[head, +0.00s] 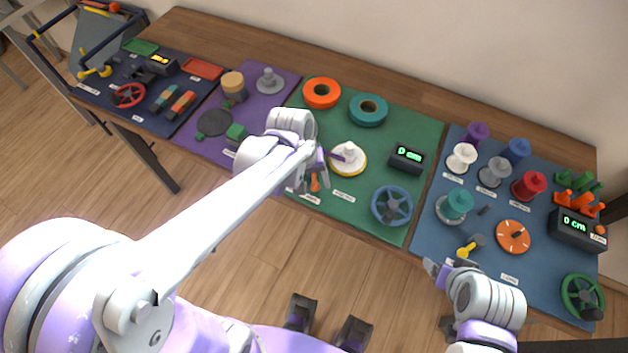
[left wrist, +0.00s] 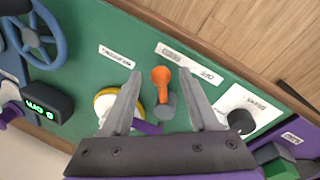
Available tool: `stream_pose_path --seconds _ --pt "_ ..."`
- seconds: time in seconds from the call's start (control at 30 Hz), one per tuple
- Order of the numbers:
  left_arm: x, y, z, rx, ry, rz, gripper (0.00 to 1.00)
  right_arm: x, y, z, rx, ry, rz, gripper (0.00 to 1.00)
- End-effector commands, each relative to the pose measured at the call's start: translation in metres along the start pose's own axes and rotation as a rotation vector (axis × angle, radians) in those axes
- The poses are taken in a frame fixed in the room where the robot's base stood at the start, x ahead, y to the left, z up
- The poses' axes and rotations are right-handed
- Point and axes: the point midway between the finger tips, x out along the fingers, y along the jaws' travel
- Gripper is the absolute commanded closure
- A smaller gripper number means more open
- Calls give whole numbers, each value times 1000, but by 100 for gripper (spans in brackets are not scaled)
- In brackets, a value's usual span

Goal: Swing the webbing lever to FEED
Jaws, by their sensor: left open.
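The webbing lever is a short orange handle (head: 315,182) near the front edge of the green mat. In the left wrist view the orange handle (left wrist: 161,82) points toward the table's front edge from a grey pivot (left wrist: 166,107). Two small labels beside it are upside down and hard to read. My left gripper (head: 312,184) is open above the lever. In the left wrist view its two fingers (left wrist: 159,74) appear on either side of the handle, touching neither side. My right gripper (head: 448,268) hangs by the front of the blue mat; its jaw gap is unclear.
A white-and-yellow spool (head: 348,160) with a purple strap sits close behind the left gripper. A blue handwheel (head: 391,206) and a counter (head: 407,159) stand to the right. Orange (head: 309,94) and teal rolls lie at the back. A yellow lever (head: 468,247) is near the right gripper.

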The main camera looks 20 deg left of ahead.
Motion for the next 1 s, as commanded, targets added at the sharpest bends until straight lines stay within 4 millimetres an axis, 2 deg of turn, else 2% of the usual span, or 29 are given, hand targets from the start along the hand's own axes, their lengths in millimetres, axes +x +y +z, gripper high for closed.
stream_pose_path --seconds 0.13,0.23,0.5,0.7,1.0 --pt "-4 0 0 0 0 0 40 -1 0 -1 0 0 0 24" --pt "-16 0 0 0 0 0 40 -3 0 -2 0 2 0 24" --pt "-71 0 0 -1 1 0 40 -10 0 -8 0 6 0 24" --pt "-100 0 0 -1 1 0 40 -13 0 -11 0 8 0 24" --pt "-108 0 0 0 0 0 40 -13 0 -11 0 8 0 24"
